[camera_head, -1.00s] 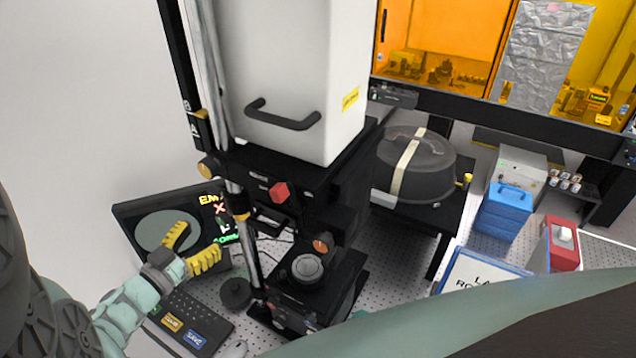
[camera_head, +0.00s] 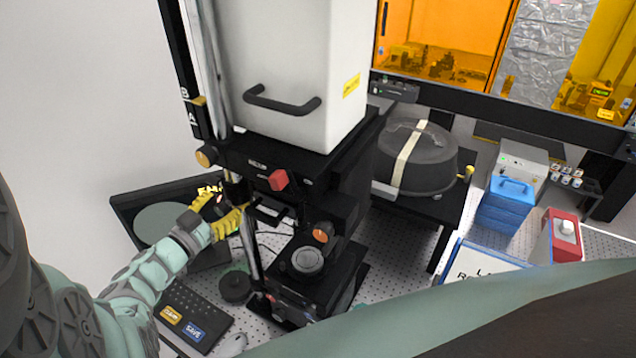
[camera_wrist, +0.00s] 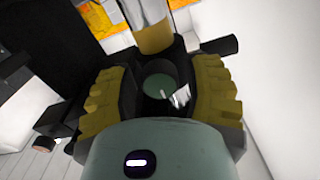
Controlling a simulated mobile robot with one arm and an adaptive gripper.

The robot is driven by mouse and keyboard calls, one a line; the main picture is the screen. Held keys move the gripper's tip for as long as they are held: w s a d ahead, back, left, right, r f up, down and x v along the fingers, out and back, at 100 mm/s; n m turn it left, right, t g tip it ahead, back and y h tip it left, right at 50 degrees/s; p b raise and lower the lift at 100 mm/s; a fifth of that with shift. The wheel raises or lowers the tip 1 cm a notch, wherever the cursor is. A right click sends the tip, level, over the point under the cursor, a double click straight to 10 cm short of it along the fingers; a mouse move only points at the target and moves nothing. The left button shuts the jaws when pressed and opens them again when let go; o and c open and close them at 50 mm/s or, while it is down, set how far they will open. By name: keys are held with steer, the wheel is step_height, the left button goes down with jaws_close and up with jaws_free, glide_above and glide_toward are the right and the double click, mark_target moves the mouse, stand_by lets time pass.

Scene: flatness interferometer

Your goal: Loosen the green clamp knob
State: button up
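The green clamp knob (camera_wrist: 159,87) shows in the wrist view as a round green face set in a dark clamp body below a silver and yellow-banded post. In the head view it cannot be made out behind my gripper. My gripper (camera_head: 219,208) is at the post, left of the black instrument stage. In the wrist view its yellow-padded fingers (camera_wrist: 160,92) stand apart, one on each side of the knob. The fingers look open, with the knob between them. Whether either pad touches it cannot be told.
The post (camera_head: 248,235) runs down close to my fingers. The instrument's white housing (camera_head: 290,75) with a black handle rises to the right. A red knob (camera_head: 279,180) sits on its front edge. A monitor (camera_head: 155,222) and keypad (camera_head: 190,312) lie behind and below my arm.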

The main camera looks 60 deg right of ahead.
jaws_close()
